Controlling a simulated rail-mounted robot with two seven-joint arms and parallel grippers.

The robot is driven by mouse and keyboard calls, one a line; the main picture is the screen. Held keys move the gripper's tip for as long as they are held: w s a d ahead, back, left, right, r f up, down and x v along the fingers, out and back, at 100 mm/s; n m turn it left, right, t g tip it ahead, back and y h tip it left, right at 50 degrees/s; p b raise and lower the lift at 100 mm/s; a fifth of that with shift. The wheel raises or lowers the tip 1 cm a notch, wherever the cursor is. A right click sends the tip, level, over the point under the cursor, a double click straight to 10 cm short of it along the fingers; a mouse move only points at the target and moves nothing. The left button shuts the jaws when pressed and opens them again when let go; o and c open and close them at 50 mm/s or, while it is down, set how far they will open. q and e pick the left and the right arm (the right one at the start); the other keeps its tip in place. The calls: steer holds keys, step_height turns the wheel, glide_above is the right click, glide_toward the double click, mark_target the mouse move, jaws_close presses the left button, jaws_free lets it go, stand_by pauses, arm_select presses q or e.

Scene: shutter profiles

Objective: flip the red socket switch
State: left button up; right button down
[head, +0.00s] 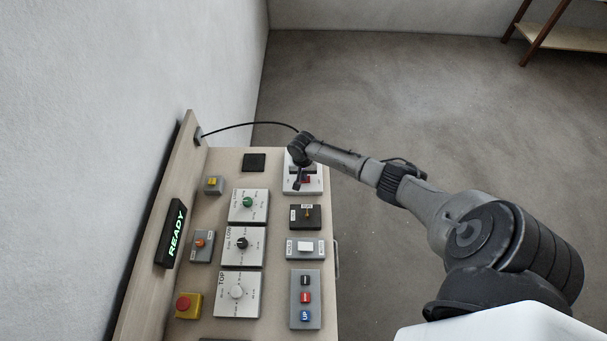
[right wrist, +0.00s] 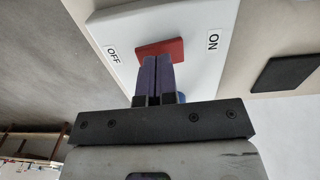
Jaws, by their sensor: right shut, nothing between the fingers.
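The red switch (right wrist: 163,46) is a rocker on a white socket plate (right wrist: 205,70), between an OFF label and an ON label. In the head view the red switch (head: 307,180) shows in part beside my gripper, on the white plate (head: 316,187) at the far end of the panel. My right gripper (right wrist: 158,60) is shut and empty, its two purple fingers together. The fingertips are at the near edge of the red switch; I cannot tell whether they touch it. They hide part of the plate and of a blue piece. My left gripper is not in view.
The panel (head: 225,165) carries several dials, a red button on a yellow box (head: 187,306), and a white rocker (head: 305,246). A black cable (head: 250,125) runs from the panel's back board towards the socket. A READY sign (head: 174,234) glows green. Open floor lies to the right.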

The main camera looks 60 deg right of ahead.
steer(key=r+p, duration=0.3)
steer(key=r, duration=0.1)
steer(key=shift+w+a+p, duration=0.15)
steer(key=shift+w+p, duration=0.1)
steer(key=shift+p, duration=0.1)
step_height(320, 180, up, 9)
steer(key=w, duration=0.1)
steer(key=shift+w+a+r+b, duration=0.15)
steer(key=shift+w+a+b, duration=0.15)
steer(key=shift+a, duration=0.1)
